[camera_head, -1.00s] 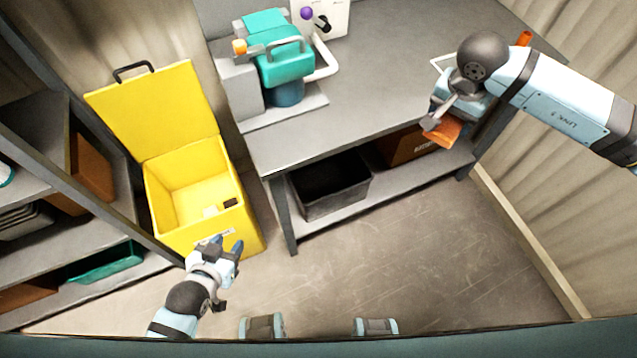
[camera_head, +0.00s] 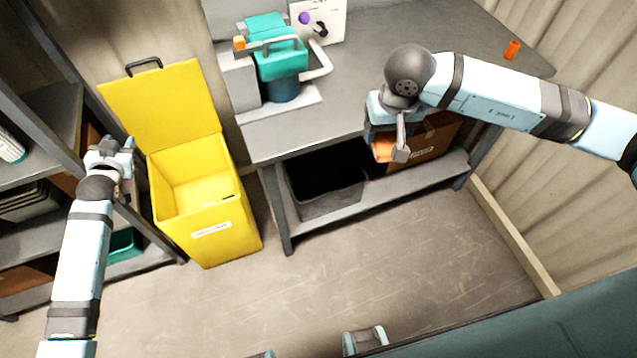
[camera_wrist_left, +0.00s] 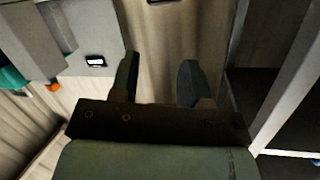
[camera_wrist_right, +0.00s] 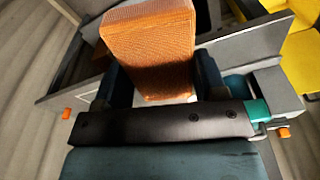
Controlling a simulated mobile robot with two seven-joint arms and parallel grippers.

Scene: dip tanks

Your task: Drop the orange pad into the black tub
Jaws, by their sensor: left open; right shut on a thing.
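The orange pad (camera_wrist_right: 150,50) is a textured block between the fingers of my right gripper (camera_wrist_right: 160,85), which is shut on it. In the head view the pad (camera_head: 383,150) hangs below my right gripper (camera_head: 388,128), in front of the bench's front edge and to the right of the black tub. The black tub (camera_head: 325,203) stands on the bench's lower shelf and looks empty, its inside dark. My left gripper (camera_head: 110,148) is open and empty near the left shelving, and its spread fingers show in the left wrist view (camera_wrist_left: 158,80).
A yellow lidded bin (camera_head: 212,232) stands open left of the bench (camera_head: 385,80). A cardboard box (camera_head: 425,145) sits on the lower shelf right of the tub. A teal machine (camera_head: 277,55) and an orange cylinder (camera_head: 512,49) are on the bench top. The floor in front is clear.

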